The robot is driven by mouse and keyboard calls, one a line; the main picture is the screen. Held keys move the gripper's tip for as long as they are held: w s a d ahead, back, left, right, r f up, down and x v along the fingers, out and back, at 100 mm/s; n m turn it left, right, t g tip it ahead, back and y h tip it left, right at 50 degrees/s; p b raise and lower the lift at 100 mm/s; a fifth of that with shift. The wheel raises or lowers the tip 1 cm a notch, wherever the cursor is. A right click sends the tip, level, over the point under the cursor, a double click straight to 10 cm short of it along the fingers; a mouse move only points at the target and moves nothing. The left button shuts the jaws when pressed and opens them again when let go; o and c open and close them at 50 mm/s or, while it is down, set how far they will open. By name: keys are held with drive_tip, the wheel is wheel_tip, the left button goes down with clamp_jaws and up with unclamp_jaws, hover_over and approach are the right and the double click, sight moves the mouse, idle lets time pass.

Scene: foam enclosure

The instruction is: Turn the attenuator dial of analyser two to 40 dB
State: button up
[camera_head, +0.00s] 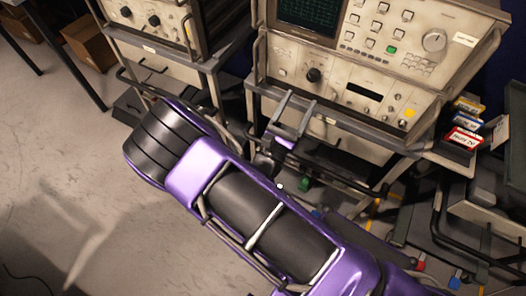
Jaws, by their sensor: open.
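One analyser (375,60) stands on a cart at upper centre, with a dark screen, rows of buttons and a large pale knob (434,41). A black dial (313,75) is on its lower panel. Another analyser (155,28), partly cut off at upper left, has two black dials (154,20). Their labels and dial marks are too small to read, so I cannot tell which is analyser two. My gripper (298,103) is open and appears empty, in front of and below the centre analyser's black dial. It looks apart from the dial. My purple arm hides part of the cart below.
Metal carts (165,68) with rails carry the analysers. Labelled binders or boxes (464,137) stand at right beside a grey drawer unit. A cardboard box (90,42) is at upper left. Bare floor (70,150) is clear at left.

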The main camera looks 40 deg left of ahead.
drive_tip(key=a+f+b+v, duration=0.1)
drive_tip(key=a+b+v, duration=0.1)
drive_tip(key=v, duration=1.3)
drive_tip(key=shift+s+a+b, duration=0.25)
drive_tip(key=shift+s+b, duration=0.05)
drive_tip(key=shift+b, duration=0.4)
drive_tip(key=shift+f, duration=0.1)
idle(0.6)
